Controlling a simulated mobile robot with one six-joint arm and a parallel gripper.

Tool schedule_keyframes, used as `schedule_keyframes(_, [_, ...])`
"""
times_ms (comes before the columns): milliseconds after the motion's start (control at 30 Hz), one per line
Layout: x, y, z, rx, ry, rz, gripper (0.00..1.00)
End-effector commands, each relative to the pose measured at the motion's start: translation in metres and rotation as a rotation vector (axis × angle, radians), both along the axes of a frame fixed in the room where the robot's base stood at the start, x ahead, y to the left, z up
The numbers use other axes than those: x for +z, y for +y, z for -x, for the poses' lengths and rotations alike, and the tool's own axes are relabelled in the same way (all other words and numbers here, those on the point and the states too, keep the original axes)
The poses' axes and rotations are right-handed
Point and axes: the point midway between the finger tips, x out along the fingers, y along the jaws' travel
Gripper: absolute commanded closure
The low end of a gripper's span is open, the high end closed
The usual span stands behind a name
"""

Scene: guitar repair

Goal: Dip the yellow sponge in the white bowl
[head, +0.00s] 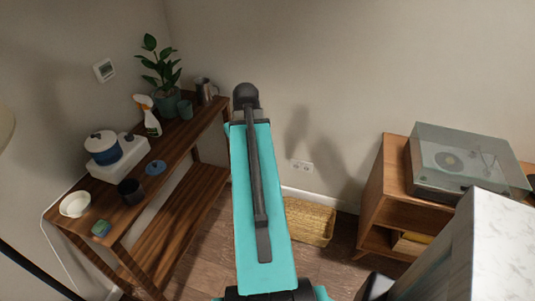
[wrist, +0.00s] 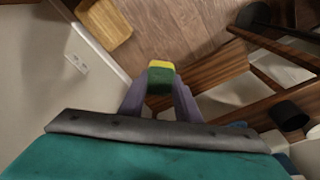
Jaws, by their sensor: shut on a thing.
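My gripper (wrist: 159,82) shows in the wrist view with its two grey-purple fingers shut on the yellow sponge (wrist: 160,76), which has a yellow end and a dark green face. The sponge is held clear of the shelf, with the floor seen behind it. In the head view my arm hides the gripper and the held sponge. The white bowl (head: 75,204) stands upright at the near left end of the wooden shelf's top, well apart from my arm.
The shelf (head: 166,153) also carries a dark cup (head: 131,191), a blue lid (head: 155,168), a small green-blue block (head: 102,228), a white cooker (head: 118,158), a spray bottle (head: 148,115) and a plant (head: 162,75). A basket (head: 310,222) and a turntable cabinet (head: 395,180) stand right.

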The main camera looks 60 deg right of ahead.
Motion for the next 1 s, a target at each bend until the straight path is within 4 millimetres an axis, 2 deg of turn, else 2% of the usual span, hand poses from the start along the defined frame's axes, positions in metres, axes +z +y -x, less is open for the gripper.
schedule_keyframes(100, [0.004,0.021,-0.028,0.037,-0.001,0.001,0.88])
schedule_keyframes(400, [0.015,0.078,-0.088,0.122,0.000,0.002,0.88])
schedule_keyframes(767, [0.028,0.157,-0.148,0.223,0.000,0.002,0.88])
schedule_keyframes(1000, [0.036,0.216,-0.181,0.290,-0.001,0.002,0.88])
